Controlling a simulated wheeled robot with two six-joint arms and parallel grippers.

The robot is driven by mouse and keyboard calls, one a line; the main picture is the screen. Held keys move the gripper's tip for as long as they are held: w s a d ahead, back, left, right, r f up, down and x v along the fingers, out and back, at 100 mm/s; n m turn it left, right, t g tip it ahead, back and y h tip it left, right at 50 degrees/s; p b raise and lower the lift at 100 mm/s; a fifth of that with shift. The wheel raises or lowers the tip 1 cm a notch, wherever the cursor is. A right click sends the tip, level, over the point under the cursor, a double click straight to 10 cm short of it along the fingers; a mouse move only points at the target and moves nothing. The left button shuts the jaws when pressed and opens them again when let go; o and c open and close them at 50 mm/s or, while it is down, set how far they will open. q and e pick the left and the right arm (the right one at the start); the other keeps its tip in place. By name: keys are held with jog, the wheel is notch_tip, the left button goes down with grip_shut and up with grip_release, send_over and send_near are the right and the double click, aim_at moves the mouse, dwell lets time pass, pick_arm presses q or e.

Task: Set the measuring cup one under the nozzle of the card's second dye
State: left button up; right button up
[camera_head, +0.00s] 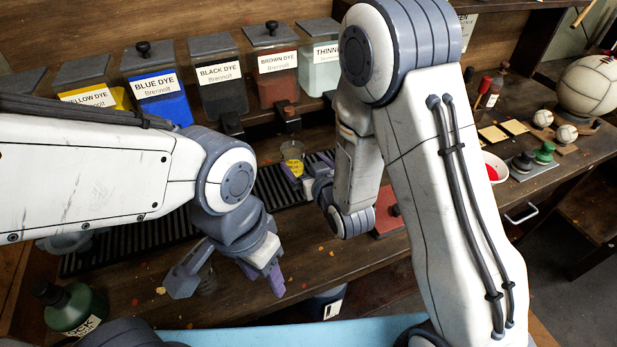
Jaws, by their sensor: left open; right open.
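A small clear cup with a yellow label (292,151) stands on the dark ribbed drip tray (150,237), below the nozzle (288,113) of the brown dye tank (275,70). My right gripper (307,165) is open just in front of the cup; whether its fingers touch the cup is unclear. My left gripper (232,277) is open over the wooden counter in front of the tray. The cup's number and the card's text cannot be read.
The yellow (87,95), blue (160,95), black (222,90) and thinner (320,67) tanks line the back. A dark green bottle (75,308) stands at the lower left. A red pad (389,222) lies right of the tray. My arms hide parts of the counter.

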jog(key=s+a+r+n+g, duration=0.2)
jog(key=s+a+g, duration=0.2)
jog(key=s+g, duration=0.55)
jog(key=s+d+r+n+g+h, duration=0.1)
jog(key=s+d+r+g, duration=0.1)
jog(key=s, duration=0.8)
jog(key=s+d+r+g+h, duration=0.2)
jog(key=s+d, duration=0.1)
jog(key=s, duration=0.7)
jog(key=shift+s+d+r+n, duration=0.25)
jog(key=shift+d+r+n, duration=0.05)
jog(key=shift+n, duration=0.1)
